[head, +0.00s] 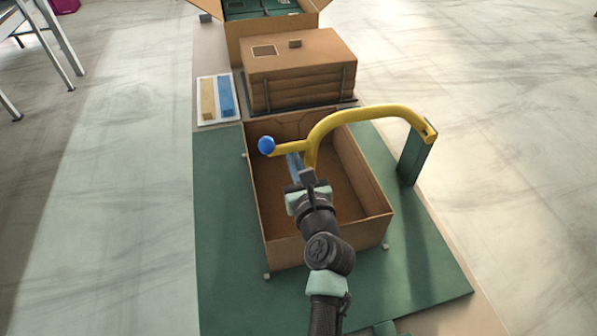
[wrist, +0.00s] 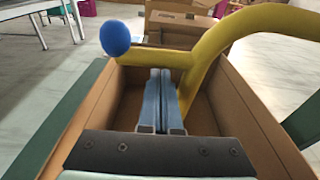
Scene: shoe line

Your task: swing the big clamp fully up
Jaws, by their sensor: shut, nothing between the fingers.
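The big clamp (head: 340,117) is a yellow curved bar hinged at a green post (head: 415,158) on the right. It reaches over an open brown box, and a blue ball knob (head: 266,144) sits on its free left end. In the wrist view the knob (wrist: 115,38) is at upper left and the yellow bar (wrist: 215,45) crosses the top. My gripper (head: 293,160) is over the box, its blue fingers (wrist: 160,75) together and empty. The fingertips are at the bar's straight part, right of the knob; I cannot tell whether they touch it.
The open box (head: 325,250) stands on a green board (head: 222,215) and looks empty. Behind it are a stack of brown boxes (head: 300,70) and an open carton (head: 238,30). A white tray (head: 217,122) with a yellow and a blue bar lies at left. The board's left side is clear.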

